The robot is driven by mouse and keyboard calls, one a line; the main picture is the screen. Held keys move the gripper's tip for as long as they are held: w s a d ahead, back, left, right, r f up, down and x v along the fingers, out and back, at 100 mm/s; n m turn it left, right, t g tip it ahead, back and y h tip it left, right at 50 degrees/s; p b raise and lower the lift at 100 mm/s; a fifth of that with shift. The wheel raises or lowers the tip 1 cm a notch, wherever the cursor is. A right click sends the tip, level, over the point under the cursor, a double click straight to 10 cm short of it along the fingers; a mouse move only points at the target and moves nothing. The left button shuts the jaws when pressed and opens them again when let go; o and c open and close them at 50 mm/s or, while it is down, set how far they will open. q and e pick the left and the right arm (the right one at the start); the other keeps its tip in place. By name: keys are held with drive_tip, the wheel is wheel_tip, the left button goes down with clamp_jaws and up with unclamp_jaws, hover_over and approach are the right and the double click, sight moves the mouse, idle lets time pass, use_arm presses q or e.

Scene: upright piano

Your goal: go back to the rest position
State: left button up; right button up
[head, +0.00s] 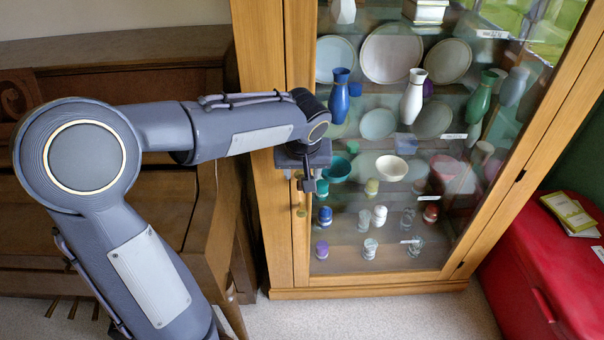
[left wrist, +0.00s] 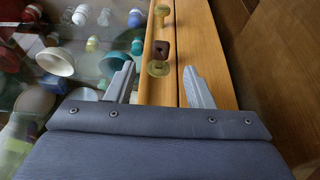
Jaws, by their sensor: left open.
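My left arm reaches in from the left of the head view, and my left gripper (head: 309,184) is in front of the glass cabinet's left door frame. In the left wrist view my left gripper (left wrist: 160,85) is open, with its two fingers apart and nothing between them. Brass knobs (left wrist: 158,68) and a dark keyhole plate (left wrist: 161,49) on the wooden door frame lie just beyond the fingertips. I cannot tell whether a finger touches them. My right gripper is in neither view.
The glass-fronted cabinet (head: 273,240) holds vases, plates, bowls and small jars behind its glass. An upright piano (head: 120,60) stands at the left. A red chest (head: 540,270) with booklets (head: 570,212) on it stands at the right. Carpet (head: 400,318) in front is clear.

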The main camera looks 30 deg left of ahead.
use_arm(q)
drive_tip(key=v, duration=0.2)
drive_tip(key=shift+s+d+r, duration=0.1)
drive_tip(key=shift+r, duration=0.3)
drive_tip(key=s+d+f+m+t+h, duration=0.1)
drive_tip(key=s+d+f+m+h, duration=0.2)
drive_tip(key=s, duration=0.8)
drive_tip(key=s+d+f+m+t+h, duration=0.1)
drive_tip(key=s+d+m+h, duration=0.2)
drive_tip(key=s, duration=0.8)
wheel_tip(320, 180, up, 22)
drive_tip(key=d+n+p, duration=0.1)
drive_tip(key=p, duration=2.1)
